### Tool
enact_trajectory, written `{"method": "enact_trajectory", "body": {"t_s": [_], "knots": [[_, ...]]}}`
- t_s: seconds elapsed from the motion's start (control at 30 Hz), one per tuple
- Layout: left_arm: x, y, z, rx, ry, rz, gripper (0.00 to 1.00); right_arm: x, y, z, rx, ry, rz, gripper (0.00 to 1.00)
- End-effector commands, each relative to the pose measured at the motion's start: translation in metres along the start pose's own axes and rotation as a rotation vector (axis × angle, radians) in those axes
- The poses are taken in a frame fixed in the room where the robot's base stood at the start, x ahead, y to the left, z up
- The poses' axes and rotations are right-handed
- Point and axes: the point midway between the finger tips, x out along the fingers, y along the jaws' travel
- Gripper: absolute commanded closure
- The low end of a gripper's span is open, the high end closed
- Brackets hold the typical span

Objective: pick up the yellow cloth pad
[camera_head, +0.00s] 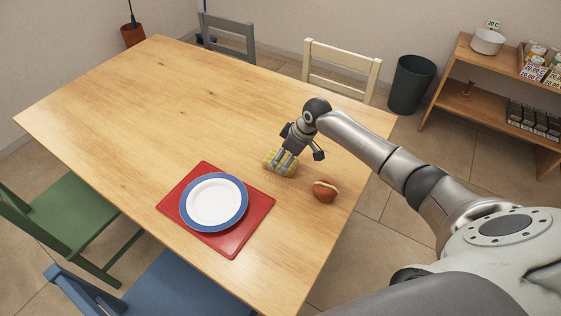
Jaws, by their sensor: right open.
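The yellow cloth pad (269,159) lies on the wooden table (160,110), up and right of the plate. My right gripper (282,165) points down at the pad, with its fingers over or around it. The fingers hide part of the pad. The gripper is open; I cannot tell whether the fingers touch the pad. My left gripper is not in view.
A blue-rimmed white plate (213,201) sits on a red tray (235,240) left of the pad. A hot dog (325,191) lies close by on the right. Chairs stand around the table, and shelves (500,105) stand at the far right. The table's far left is clear.

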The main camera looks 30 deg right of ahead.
Motion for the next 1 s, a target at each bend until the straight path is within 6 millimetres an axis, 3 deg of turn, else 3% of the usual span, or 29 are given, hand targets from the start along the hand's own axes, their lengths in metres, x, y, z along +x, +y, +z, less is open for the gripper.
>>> {"method": "enact_trajectory", "body": {"t_s": [0.1,0.23,0.6,1.0], "knots": [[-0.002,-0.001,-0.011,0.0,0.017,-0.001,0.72,0.015,0.0,0.0,0.002,-0.001,-0.001,0.14],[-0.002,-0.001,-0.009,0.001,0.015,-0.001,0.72,0.023,0.0,0.0,-0.001,-0.001,0.001,0.14],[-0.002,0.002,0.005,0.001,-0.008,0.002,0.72,0.024,0.0,0.0,0.0,-0.001,0.001,0.14],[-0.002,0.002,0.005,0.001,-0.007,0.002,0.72,0.028,0.0,0.002,0.0,-0.001,0.001,0.14]]}}
